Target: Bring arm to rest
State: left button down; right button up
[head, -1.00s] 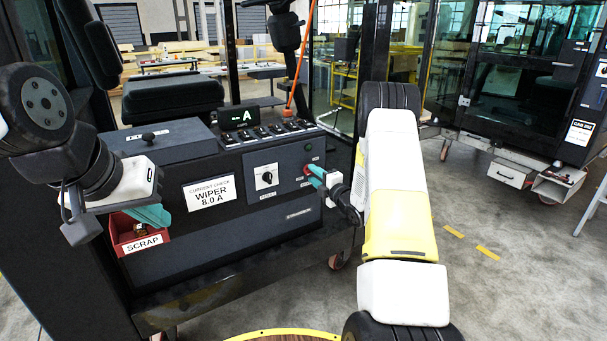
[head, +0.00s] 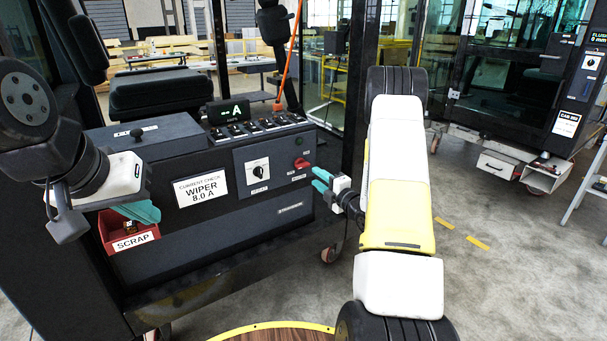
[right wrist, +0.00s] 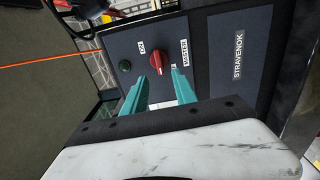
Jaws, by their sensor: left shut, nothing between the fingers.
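My left gripper (head: 146,212) has teal fingers, closed together and empty, at the red bin marked SCRAP (head: 128,240) on the left of the console. They overlap the bin's upper edge in the head view. My right gripper (head: 318,178) is just in front of the console's right end. The red MASTER knob (head: 301,164) is a little beyond its fingertips, apart from them. In the right wrist view the teal fingers (right wrist: 165,76) stand apart with nothing between them, and the red knob (right wrist: 154,61) shows past their tips.
A seat (head: 167,92) stands behind. Open floor (head: 490,290) lies to the right, with another cab (head: 515,85) beyond.

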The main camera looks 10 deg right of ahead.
jog(key=shift+r, duration=0.1)
notch_tip(320, 180, up, 11)
jog(key=m+g+h, duration=0.2)
jog(key=m+h, duration=0.2)
jog(key=m, duration=0.3)
jog(key=s+r+m+g+h, duration=0.2)
jog(key=s+r+m+g, duration=0.1)
jog(key=s+r+m, duration=0.3)
jog(key=s+a+r+m+g+y, duration=0.1)
jog(key=s+a+m+g, duration=0.2)
jog(key=s, duration=1.2)
jog(key=s+a+r+m+g+y, duration=0.1)
jog(key=s+a+m, duration=0.4)
jog(key=s, duration=1)
jog(key=shift+a+r+m+g, duration=0.35)
jog(key=shift+a+g, duration=0.55)
jog(key=shift+a, duration=0.35)
